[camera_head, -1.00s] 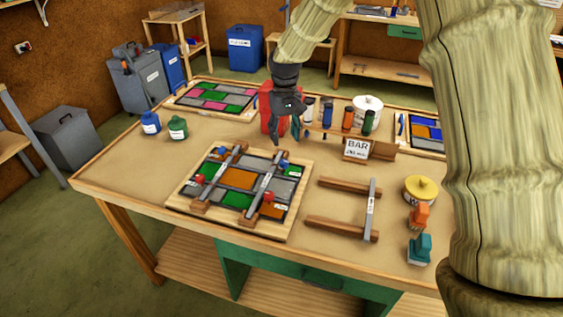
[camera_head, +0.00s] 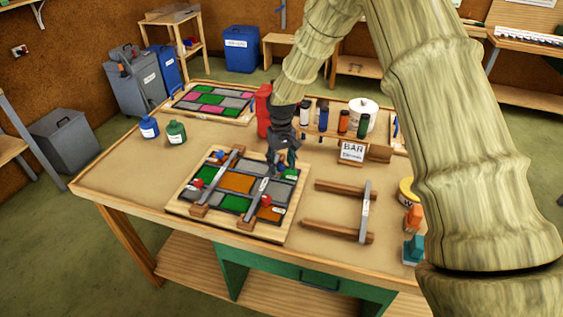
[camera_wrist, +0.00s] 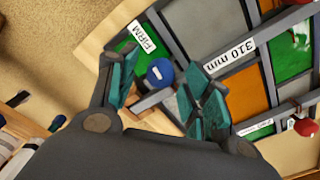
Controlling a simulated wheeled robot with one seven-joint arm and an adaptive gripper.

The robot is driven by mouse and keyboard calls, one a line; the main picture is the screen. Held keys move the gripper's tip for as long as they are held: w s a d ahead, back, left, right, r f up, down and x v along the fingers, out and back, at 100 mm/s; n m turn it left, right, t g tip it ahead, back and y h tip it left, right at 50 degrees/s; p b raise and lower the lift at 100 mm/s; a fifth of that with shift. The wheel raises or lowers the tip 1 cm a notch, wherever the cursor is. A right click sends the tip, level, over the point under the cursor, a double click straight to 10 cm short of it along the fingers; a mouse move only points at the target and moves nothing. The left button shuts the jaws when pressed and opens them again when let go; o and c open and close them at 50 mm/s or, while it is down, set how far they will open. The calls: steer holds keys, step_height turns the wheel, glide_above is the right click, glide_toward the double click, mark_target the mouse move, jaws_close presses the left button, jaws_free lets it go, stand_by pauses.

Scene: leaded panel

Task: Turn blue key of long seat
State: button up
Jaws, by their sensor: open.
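The panel (camera_head: 180,209) lies on the table with coloured panes and two grey bars held in wooden blocks. The blue key (camera_wrist: 160,72) is a round knob at one end of the bar labelled 310 mm (camera_wrist: 236,57). In the head view it is mostly hidden behind my gripper (camera_head: 283,163). My gripper is open and empty, low over that end of the bar. In the wrist view its two teal fingers stand on either side of the blue key, and I cannot tell whether they touch it. A red key (camera_wrist: 305,127) sits farther along; it also shows in the head view (camera_head: 266,200).
A second blue key (camera_head: 220,155) and red key (camera_head: 198,183) are on the other bar. A FIRM label (camera_wrist: 142,37) lies beside the blue key. A bottle rack with a BAR sign (camera_head: 353,152) stands behind, and a wooden rail stand (camera_head: 335,188) to the right.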

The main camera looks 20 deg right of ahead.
steer(key=shift+f, duration=0.25)
steer(key=shift+c, duration=0.2)
steer(key=c, duration=1)
